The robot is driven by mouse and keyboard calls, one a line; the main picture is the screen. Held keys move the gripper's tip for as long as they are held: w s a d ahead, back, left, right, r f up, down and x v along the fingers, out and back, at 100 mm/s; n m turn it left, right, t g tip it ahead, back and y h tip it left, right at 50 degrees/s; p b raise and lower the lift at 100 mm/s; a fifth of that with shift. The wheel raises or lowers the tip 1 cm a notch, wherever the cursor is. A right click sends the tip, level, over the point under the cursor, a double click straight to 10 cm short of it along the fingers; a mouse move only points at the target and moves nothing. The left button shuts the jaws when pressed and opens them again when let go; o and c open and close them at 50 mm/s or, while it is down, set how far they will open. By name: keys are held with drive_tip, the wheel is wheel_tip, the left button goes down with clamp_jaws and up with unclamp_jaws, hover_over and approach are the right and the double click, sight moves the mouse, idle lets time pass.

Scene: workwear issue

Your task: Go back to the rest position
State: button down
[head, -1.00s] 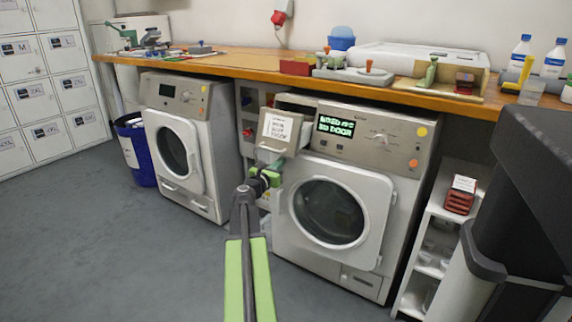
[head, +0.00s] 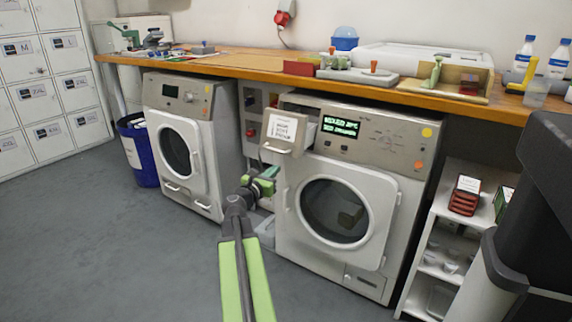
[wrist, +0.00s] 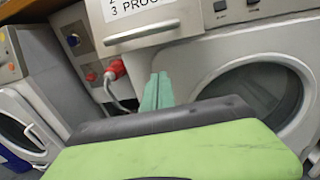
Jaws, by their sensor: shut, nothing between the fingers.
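My gripper (head: 268,180) is shut and empty, at the end of my green arm. It hangs in front of the gap between the two washing machines, below the open, labelled drawer (head: 285,132) of the right machine. In the wrist view my closed fingers (wrist: 157,92) point up just under the drawer's front (wrist: 142,35), seemingly apart from it. The right washing machine (head: 370,138) has its round door closed and green text lit on its display. A grey shape shows behind the door glass.
The left washing machine (head: 180,95) and a blue bin (head: 142,160) stand to the left. A wooden worktop (head: 240,66) runs above. A white shelf unit (head: 440,225) and a dark bulky object (head: 535,190) stand at right. The floor (head: 110,240) at front left is clear.

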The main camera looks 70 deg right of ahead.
drive_tip(key=a, duration=0.2)
drive_tip(key=w+a, duration=0.1)
drive_tip(key=a, duration=0.2)
drive_tip(key=shift+w+f, duration=0.1)
